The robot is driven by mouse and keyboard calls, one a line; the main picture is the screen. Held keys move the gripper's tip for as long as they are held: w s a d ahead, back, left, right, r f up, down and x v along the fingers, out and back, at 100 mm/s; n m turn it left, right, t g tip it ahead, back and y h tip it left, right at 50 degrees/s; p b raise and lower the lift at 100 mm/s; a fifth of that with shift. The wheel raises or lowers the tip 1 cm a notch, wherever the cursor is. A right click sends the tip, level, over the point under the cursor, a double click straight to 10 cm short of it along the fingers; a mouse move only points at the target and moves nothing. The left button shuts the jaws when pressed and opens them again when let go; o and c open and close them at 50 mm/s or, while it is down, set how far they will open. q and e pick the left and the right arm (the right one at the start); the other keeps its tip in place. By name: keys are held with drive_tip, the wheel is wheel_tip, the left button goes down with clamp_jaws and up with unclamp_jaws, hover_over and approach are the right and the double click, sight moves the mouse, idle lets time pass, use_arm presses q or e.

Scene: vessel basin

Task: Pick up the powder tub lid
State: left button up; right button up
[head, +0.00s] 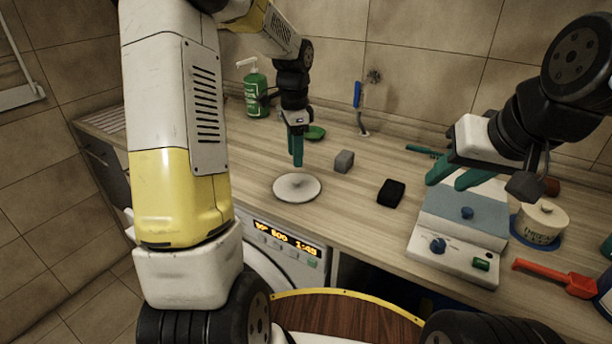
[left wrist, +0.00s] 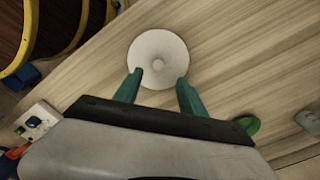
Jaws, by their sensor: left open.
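The powder tub lid, a white round disc with a small central knob (head: 297,187), lies flat on the wooden counter near its front edge. The lid also shows in the left wrist view (left wrist: 158,46). My left gripper (head: 297,163) points down above the lid, open and empty. In the left wrist view its two teal fingers (left wrist: 158,82) are spread, with the lid's knob between and beyond their tips. My right gripper (head: 446,185) hangs over the blue-topped device at the right, its teal fingers apart and empty.
A grey block (head: 344,161) and a black block (head: 391,193) lie right of the lid. A green pump bottle (head: 256,94) and a green dish (head: 315,132) stand behind. At the right are the blue-topped device (head: 455,240), a cream tub (head: 541,222) and a red scoop (head: 550,276).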

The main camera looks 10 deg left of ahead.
sight(297, 181)
use_arm(q)
wheel_tip(297, 181, down, 8)
drive_tip(key=shift+s+d+f, duration=0.1)
idle(0.4)
clamp_jaws()
